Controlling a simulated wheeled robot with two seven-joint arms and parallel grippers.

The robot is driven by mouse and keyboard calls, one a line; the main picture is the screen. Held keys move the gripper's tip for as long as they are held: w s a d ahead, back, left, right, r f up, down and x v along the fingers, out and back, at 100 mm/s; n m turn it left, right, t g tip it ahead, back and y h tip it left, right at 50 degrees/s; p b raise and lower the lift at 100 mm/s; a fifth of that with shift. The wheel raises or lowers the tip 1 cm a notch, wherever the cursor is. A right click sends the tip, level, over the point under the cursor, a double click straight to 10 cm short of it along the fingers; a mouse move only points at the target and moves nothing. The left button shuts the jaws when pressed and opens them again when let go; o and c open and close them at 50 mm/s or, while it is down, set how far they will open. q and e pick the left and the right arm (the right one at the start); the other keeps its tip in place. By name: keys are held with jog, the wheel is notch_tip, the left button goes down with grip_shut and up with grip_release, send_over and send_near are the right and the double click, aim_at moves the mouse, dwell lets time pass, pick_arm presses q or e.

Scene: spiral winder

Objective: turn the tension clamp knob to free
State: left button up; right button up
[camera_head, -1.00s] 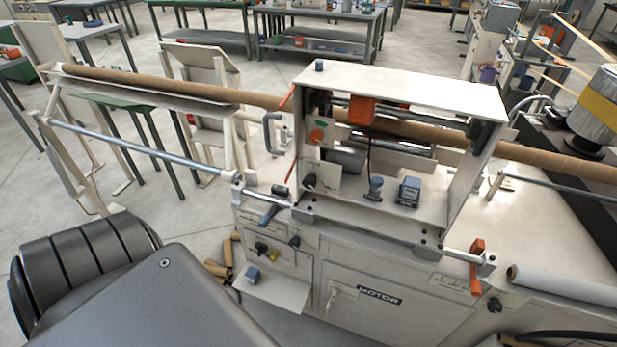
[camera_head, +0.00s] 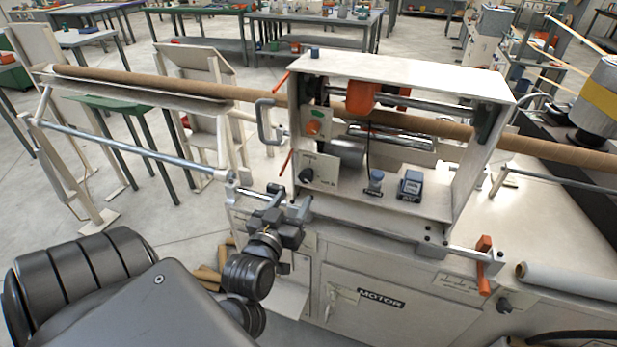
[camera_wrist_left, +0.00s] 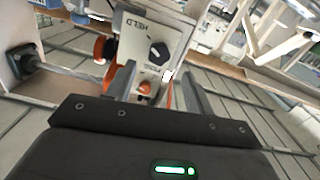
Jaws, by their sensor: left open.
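A black knob (camera_head: 306,175) sits on a small pale plate (camera_head: 322,168) at the left of the winder's open frame. In the left wrist view the black knob (camera_wrist_left: 158,50) shows close up, beside the word HELD, which appears upside down. My left gripper (camera_head: 285,203) is in front of and below the plate in the head view, apart from the knob. In the left wrist view its two grey fingers (camera_wrist_left: 162,85) are spread with nothing between them, and the knob lies beyond them. My right gripper is not in view.
An orange button (camera_head: 314,127) is on a panel above the plate. A grey handle (camera_head: 264,122) and a thin red lever (camera_head: 285,162) stand to its left. A long brown tube (camera_head: 190,88) runs through the machine.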

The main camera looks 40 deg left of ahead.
aim_at(305, 181)
pick_arm(q)
jog(key=b+x, duration=0.1)
jog(key=x, duration=0.1)
jog(key=shift+w+a+f, duration=0.1)
jog(key=shift+w, duration=0.2)
jog(key=p+x, duration=0.1)
jog(key=x, duration=0.6)
jog(key=shift+w+a, duration=0.2)
jog(key=shift+w, duration=0.4)
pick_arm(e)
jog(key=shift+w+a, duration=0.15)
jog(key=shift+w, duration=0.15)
pick_arm(q)
jog(key=c, duration=1)
